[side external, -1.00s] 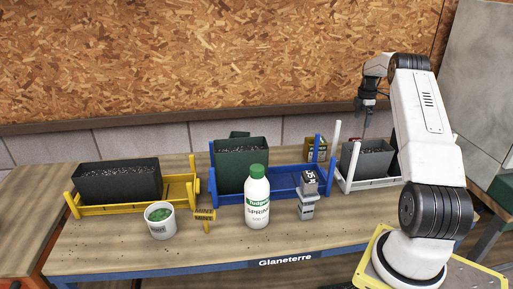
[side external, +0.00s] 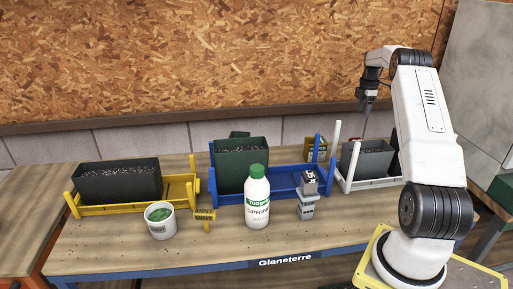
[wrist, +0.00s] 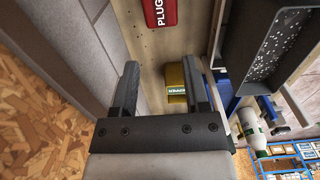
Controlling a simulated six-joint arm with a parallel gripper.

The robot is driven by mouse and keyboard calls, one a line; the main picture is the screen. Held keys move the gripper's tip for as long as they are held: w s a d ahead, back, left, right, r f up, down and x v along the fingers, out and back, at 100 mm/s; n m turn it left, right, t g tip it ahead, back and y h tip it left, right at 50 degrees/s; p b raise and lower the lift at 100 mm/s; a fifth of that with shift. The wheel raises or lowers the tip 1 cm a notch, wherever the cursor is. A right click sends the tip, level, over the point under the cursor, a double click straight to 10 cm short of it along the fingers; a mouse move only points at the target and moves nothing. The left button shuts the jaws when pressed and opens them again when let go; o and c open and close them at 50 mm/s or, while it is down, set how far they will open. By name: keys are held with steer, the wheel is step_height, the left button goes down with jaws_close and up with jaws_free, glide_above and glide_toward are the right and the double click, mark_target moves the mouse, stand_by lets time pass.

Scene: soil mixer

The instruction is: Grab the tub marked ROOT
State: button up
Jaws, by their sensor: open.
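I cannot read ROOT on any container. A mustard-yellow container with a green label (side external: 316,149) stands at the back, behind the blue rack. A yellow container with a green label (wrist: 176,78) also shows in the wrist view, just beyond and between my fingers; its lettering is too small to read surely. A white tub with green contents (side external: 160,221) stands at the front left, its label too small to read. My gripper (side external: 364,107) is open and empty, high above the back right of the bench. Its two fingers (wrist: 162,66) are spread apart in the wrist view.
A red box marked PLUG (wrist: 160,10) shows in the wrist view. Soil-filled planters sit in the yellow rack (side external: 180,190), blue rack (side external: 283,179) and white rack (side external: 372,183). A white bottle with a green cap (side external: 257,200) stands at the front.

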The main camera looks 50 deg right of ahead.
step_height(320, 180, up, 8)
steer(key=w+a+f+n+g+h, duration=0.2)
steer(key=w+a+f+n+g, duration=0.1)
steer(key=w+a, duration=1.3)
steer(key=w+a+n+h, duration=0.2)
steer(key=w+a, duration=0.3)
steer(key=a, duration=0.6)
steer(key=w+a+n+h, duration=0.2)
steer(key=w+a, duration=0.3)
steer(key=a, duration=0.6)
steer(key=s+a+r+n+t+h, duration=0.1)
steer(key=s+a+n+t+h, duration=0.3)
steer(key=a, duration=1.5)
steer(key=a+r+n+t+h, duration=0.25)
steer(key=a+t, duration=0.25)
steer(key=a, duration=1.4)
steer(key=shift+w+d+f, duration=0.2)
steer(key=shift+d+f, duration=0.25)
steer(key=shift+f, duration=2.55)
steer(key=shift+w+d+f, duration=0.25)
steer(key=shift+d+f, duration=0.15)
steer(key=shift+f, duration=2.65)
steer(key=shift+w+d+f, duration=0.2)
steer(key=shift+d+f, duration=0.25)
steer(key=shift+f, duration=2.55)
